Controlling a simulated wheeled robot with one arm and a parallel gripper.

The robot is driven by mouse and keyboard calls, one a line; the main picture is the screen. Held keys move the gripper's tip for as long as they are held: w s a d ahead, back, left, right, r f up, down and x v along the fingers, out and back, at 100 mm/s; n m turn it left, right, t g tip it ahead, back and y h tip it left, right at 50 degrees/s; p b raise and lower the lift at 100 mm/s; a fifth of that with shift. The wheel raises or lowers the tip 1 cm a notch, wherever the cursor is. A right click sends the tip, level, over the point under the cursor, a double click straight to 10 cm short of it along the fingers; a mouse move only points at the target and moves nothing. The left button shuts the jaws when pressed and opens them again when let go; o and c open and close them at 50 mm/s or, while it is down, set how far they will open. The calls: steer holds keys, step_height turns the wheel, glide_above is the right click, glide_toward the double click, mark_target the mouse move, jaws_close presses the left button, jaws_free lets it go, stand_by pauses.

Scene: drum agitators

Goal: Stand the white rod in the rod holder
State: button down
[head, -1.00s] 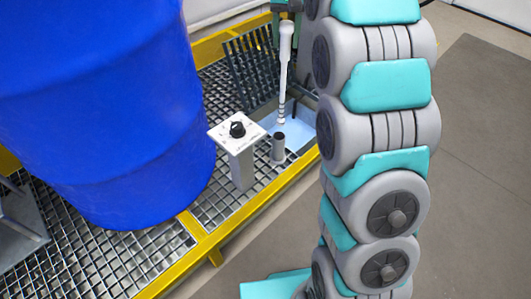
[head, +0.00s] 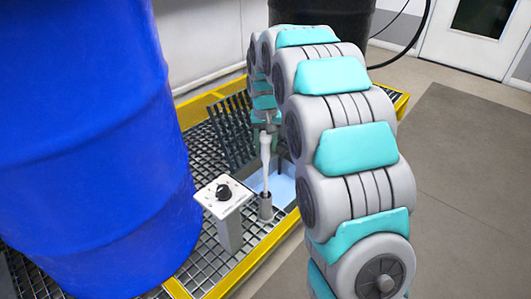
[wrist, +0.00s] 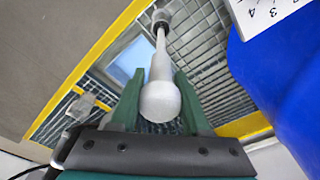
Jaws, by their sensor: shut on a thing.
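The white rod (head: 265,156) stands nearly upright at the far side of the control post. Its thick top end (wrist: 160,100) lies between the green fingers of my gripper (wrist: 157,88), which is shut on it. The rod holder (head: 265,207) is a short grey tube on the grating. The rod's lower end meets the holder's mouth and appears to go inside; how deep is hidden. In the wrist view the thin shaft runs to the round holder (wrist: 161,19). In the head view my gripper (head: 265,122) is small and partly hidden by my arm.
A control post with a knob (head: 224,195) stands just left of the holder. A large blue drum (head: 95,150) fills the left. A pale blue opening (head: 282,188) and a raised grate (head: 232,130) lie behind. Yellow edging (head: 255,262) borders the grating.

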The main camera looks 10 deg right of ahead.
mark_target(265, 153)
steer(key=shift+f, duration=1.85)
steer(key=shift+c, duration=1.8)
jaws_free()
steer(key=r, duration=0.4)
steer(key=s+r, duration=0.1)
steer(key=r, duration=0.6)
steer(key=shift+s+a+r+b, duration=0.1)
steer(key=shift+s+r+b, duration=0.05)
steer(key=shift+r+b, duration=0.2)
steer(key=shift+s+r, duration=0.15)
steer(key=shift+r, duration=0.05)
steer(key=s+f+n+g, duration=0.1)
steer(key=s+f, duration=0.2)
steer(key=s, duration=1.8)
steer(key=s+f+g, duration=0.2)
steer(key=s+f, duration=0.1)
steer(key=s, duration=1.8)
steer(key=shift+s+f+n, duration=0.15)
steer(key=shift+f+n, duration=0.05)
steer(key=shift+n, duration=0.2)
